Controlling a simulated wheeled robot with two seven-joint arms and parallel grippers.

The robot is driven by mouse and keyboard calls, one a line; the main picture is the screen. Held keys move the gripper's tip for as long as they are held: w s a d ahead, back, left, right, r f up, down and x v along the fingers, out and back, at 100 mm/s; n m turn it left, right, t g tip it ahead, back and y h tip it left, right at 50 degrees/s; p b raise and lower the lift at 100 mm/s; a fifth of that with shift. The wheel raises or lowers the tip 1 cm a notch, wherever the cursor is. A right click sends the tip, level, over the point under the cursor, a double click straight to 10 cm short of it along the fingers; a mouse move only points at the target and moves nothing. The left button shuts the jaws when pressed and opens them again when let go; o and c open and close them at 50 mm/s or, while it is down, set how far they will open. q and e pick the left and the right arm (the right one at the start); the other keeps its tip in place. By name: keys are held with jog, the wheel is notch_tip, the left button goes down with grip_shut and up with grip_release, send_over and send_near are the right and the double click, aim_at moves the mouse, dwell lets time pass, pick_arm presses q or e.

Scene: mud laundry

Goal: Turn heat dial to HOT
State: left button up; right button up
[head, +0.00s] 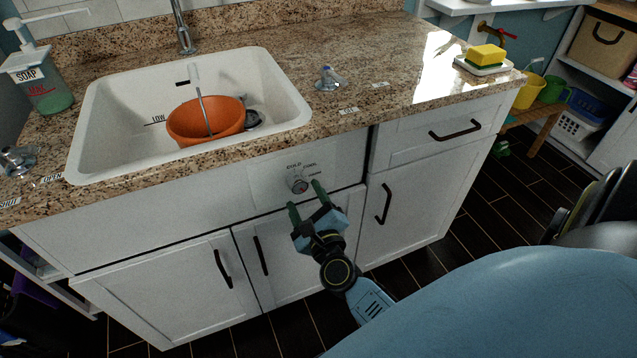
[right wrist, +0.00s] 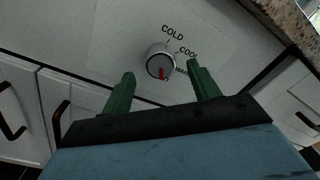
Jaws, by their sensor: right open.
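The heat dial (head: 299,185) is a small round silver knob on the white panel below the counter's front edge. It also shows in the right wrist view (right wrist: 159,62), with a red mark on the lower part of its face. The labels COLD and COOL read clearly at its upper right; a further label is partly hidden by a finger, and HOT is not clearly readable. My right gripper (head: 305,197) is open and empty. In the right wrist view its green fingertips (right wrist: 162,73) appear left and right of the dial, with no clear contact. My left gripper is not in view.
A white sink (head: 92,150) with an orange bowl (head: 205,122) is set in the granite counter (head: 400,55) above the dial. Cabinet doors with dark handles (head: 222,268) lie below. A soap dispenser (head: 40,85) and a yellow sponge (head: 487,53) stand on the counter.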

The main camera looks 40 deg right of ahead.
jog(key=v, duration=0.9)
jog(key=shift+s, duration=0.35)
jog(key=shift+a, duration=0.1)
